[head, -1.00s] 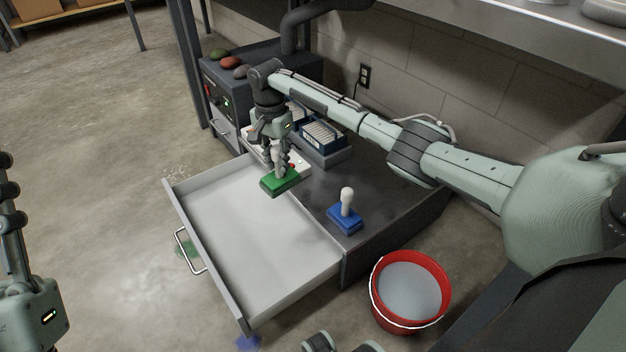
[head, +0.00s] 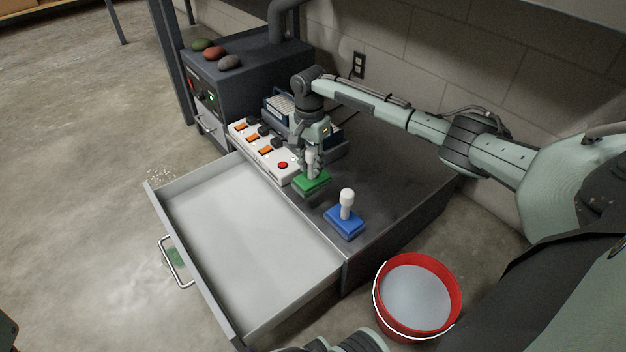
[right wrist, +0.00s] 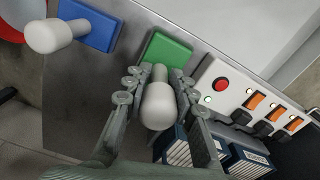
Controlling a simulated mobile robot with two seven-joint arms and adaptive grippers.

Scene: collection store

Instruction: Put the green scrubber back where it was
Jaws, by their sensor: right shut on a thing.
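The green scrubber (head: 313,182) has a flat green block and a white upright handle. My right gripper (head: 311,165) is shut on that handle. The block is level over the dark cabinet top (head: 390,190), between the blue scrubber and the power strip; whether it touches the top I cannot tell. In the right wrist view the green block (right wrist: 168,48) shows beyond the white handle, with the fingers (right wrist: 155,85) on both sides. The blue scrubber (head: 345,221) stands upright on the cabinet top, nearer the front. My left gripper is out of view.
An open, empty drawer (head: 245,235) juts out to the left. A white power strip (head: 262,150) with orange switches and a red button lies behind the green scrubber, near boxes of slides (head: 278,103). A red bucket (head: 455,285) stands on the floor at the front right.

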